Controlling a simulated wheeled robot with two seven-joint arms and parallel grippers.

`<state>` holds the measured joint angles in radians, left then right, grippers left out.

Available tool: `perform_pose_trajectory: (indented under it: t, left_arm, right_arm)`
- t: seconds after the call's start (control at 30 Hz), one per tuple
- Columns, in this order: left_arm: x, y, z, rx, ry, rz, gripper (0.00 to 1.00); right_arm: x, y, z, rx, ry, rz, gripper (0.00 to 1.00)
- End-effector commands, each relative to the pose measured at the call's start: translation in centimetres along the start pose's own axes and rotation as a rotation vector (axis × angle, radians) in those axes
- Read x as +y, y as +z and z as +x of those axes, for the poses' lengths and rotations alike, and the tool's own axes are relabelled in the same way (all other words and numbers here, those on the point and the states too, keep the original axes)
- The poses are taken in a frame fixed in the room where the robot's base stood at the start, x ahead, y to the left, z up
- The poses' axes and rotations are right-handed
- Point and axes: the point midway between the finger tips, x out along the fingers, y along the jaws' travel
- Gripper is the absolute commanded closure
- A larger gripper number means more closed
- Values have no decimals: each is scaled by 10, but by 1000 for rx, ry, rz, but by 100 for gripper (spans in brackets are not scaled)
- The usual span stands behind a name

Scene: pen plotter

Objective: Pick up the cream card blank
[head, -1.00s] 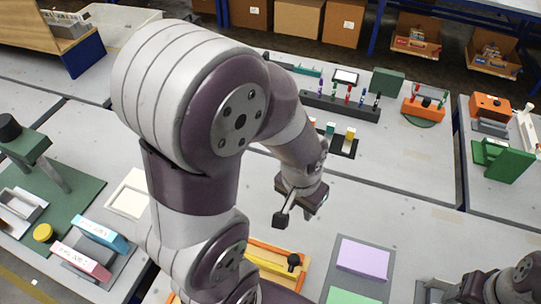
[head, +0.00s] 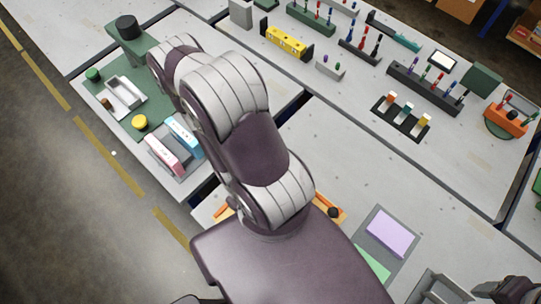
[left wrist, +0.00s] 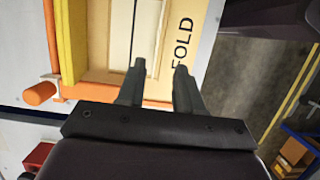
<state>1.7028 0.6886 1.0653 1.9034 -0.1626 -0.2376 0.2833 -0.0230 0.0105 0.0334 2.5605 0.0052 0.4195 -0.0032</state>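No separate cream card blank can be made out for certain. In the left wrist view a pale cream panel (left wrist: 108,40) lies in the tan-and-orange fold jig (left wrist: 187,60), which is marked FOLD; I cannot tell whether it is the card. My left gripper (left wrist: 160,78) is open and empty, with its two dark fingertips over the jig and apart. In the head view my left arm hides this gripper and most of the jig. Only a small part of my right arm shows at the bottom right corner; its fingers cannot be made out.
A lilac card (head: 389,233) and a green card (head: 371,263) lie on a grey mat (head: 407,226) right of the jig. A blue box (head: 184,137) and a pink box (head: 164,155) stand at left. Pen racks (head: 424,89) stand farther back.

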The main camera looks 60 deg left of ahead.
Motion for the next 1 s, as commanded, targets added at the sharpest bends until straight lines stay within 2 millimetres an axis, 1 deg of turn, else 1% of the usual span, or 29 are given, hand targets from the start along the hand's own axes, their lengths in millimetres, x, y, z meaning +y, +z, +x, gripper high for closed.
perform_pose_trajectory:
  t: [0.07,0.17,0.3,0.33,0.53,0.7,0.77,0.97,1.0]
  left_arm:
    - [1,-3,8,15,5,-17,65]
    - [1,-5,28,13,4,-19,65]
    - [1,-6,64,11,3,-17,65]
    - [1,-6,71,11,3,-17,65]
    - [0,-7,91,13,3,-19,65]
    - [-1,-10,125,12,3,-17,65]
    - [-1,-10,131,13,3,-17,65]
    - [-1,-8,126,13,3,-18,65]
    - [-1,-8,126,13,3,-17,74]
  right_arm:
    - [0,1,9,0,0,0,39]
    - [0,3,27,0,0,0,39]
    - [0,7,61,0,0,0,39]
    - [0,8,67,0,0,0,39]
    - [0,10,86,0,0,0,39]
    - [0,14,121,0,0,0,39]
    - [0,15,126,0,0,0,39]
    - [0,14,120,1,0,0,39]
    - [0,14,120,1,0,0,39]
